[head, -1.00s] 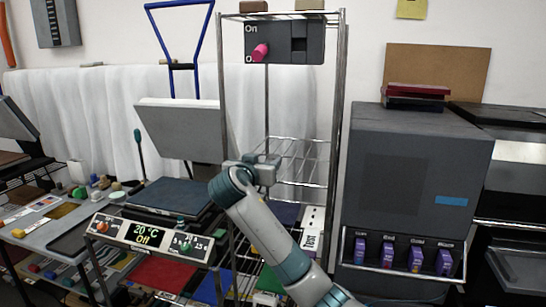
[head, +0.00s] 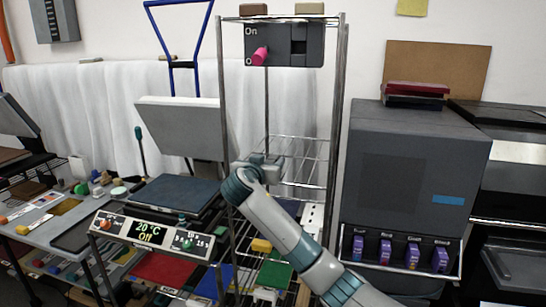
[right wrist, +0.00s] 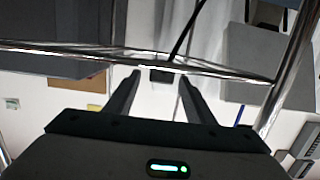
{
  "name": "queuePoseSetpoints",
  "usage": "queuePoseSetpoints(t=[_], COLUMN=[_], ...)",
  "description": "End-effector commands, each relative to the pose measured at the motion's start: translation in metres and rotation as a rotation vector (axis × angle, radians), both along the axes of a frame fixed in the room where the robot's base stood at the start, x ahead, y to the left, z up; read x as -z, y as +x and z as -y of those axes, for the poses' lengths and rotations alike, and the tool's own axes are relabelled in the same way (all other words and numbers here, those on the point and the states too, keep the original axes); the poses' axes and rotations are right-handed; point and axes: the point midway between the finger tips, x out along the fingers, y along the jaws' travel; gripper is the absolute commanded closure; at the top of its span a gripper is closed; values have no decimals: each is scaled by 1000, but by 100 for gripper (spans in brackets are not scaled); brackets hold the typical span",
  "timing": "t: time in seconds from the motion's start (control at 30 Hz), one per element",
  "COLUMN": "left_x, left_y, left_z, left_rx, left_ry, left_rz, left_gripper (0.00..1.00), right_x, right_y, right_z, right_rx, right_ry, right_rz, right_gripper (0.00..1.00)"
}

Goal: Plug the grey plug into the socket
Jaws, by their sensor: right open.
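My right gripper (head: 266,164) is raised in front of the wire rack. Its jaws (right wrist: 160,77) are open in the right wrist view. A small dark block (right wrist: 162,75) with a black cable running from it shows between the fingertips. It may be the plug, but its colour is too dark to be sure, and I cannot tell how far beyond the tips it lies. A white strip with dark holes (head: 312,218), possibly the socket, stands at the rack's right side, partly behind my right arm. My left gripper is not in view.
Chrome rack bars (right wrist: 60,45) cross close to the fingertips. An On/Off panel (head: 285,45) with a pink knob (head: 260,57) sits high on the rack. A heated press (head: 150,230) is at left, a large grey printer (head: 410,170) at right.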

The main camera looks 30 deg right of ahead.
Motion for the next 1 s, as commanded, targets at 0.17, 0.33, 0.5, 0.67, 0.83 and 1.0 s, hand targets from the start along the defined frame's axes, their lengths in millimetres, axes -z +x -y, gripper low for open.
queuePoseSetpoints(t=[0.17, 0.33, 0.5, 0.67, 0.83, 1.0], left_x=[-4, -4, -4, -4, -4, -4], left_y=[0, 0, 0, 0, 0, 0], left_z=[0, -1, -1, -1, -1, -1], left_rx=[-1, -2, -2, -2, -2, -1], left_ry=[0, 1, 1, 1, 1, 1], left_rz=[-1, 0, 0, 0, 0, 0], left_gripper=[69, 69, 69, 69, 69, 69], right_x=[2, 2, 2, 2, 1, 1], right_y=[6, 5, 5, 5, 5, 5], right_z=[6, 6, 6, 6, 6, 6], right_rx=[-2, -2, -2, -2, -2, -1], right_ry=[1, 2, 1, 1, 0, 0], right_rz=[0, 0, 0, 0, 0, 0], right_gripper=[51, 51, 51, 70, 96, 96])
